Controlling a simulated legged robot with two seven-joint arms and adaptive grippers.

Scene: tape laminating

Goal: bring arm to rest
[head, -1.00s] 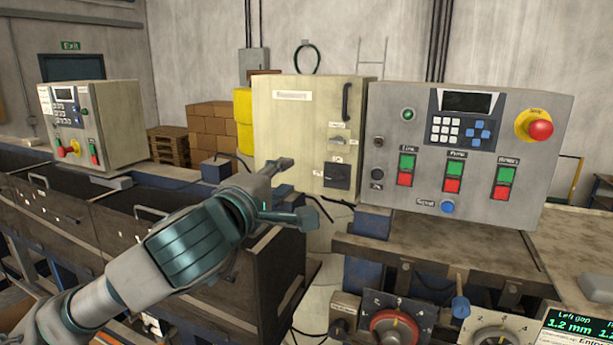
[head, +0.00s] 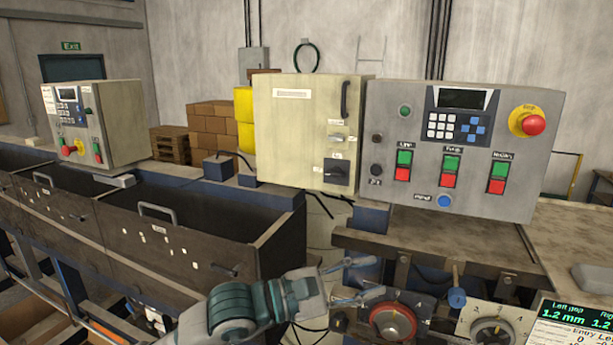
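My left arm comes in from the bottom, left of centre. Its gripper (head: 376,277) points right, with its two fingers apart and nothing seen between them. It is low in the picture, just above the red dial (head: 393,323) and in front of the machine's blue post. Whether it touches the machine cannot be told. My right gripper is not in view.
A grey control panel (head: 400,205) with buttons and a red emergency stop (head: 533,124) stands at right. A cream cabinet (head: 290,140) is beside it. Dark open bins (head: 150,240) lie left. A second dial (head: 492,334) and a display (head: 572,318) are lower right.

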